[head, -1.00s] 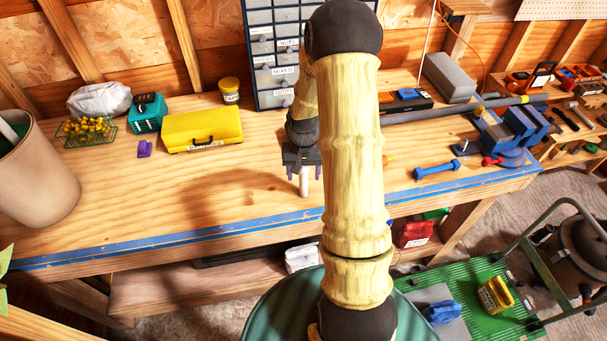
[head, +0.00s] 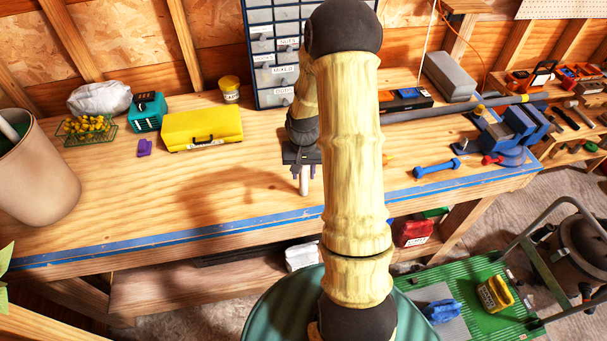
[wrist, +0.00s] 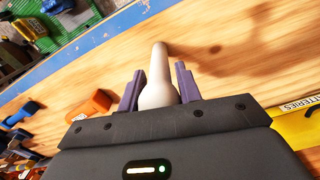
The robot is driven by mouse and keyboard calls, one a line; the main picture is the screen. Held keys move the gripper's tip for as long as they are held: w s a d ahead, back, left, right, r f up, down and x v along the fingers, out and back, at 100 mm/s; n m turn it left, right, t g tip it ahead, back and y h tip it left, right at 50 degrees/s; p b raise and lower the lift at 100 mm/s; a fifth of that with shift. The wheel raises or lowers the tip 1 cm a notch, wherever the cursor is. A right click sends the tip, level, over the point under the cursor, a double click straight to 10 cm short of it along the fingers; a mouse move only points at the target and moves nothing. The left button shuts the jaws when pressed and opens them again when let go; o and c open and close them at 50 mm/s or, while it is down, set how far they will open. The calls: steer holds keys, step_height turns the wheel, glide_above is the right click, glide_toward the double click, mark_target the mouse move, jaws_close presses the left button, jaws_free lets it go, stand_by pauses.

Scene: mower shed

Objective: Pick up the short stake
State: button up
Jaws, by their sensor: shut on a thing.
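The short stake (wrist: 158,80) is a pale, smooth peg with a wider end near my palm and a narrower rounded end pointing away. It stands between the two purple fingers of my gripper (wrist: 158,88) in the wrist view, and my gripper is shut on it. In the head view the stake (head: 304,182) hangs below my gripper (head: 303,169), upright over the front half of the wooden bench. Its top is hidden in the jaws. I cannot tell whether its lower end touches the bench.
The bench (head: 120,212) is clear left of my gripper. A yellow case (head: 202,129), purple item (head: 145,148) and teal box (head: 148,112) stand further left. A drawer cabinet (head: 272,60) is behind.

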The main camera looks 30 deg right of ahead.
step_height(320, 180, up, 10)
steer(key=b, duration=0.2)
steer(key=shift+b, duration=0.3)
stand_by(0.6)
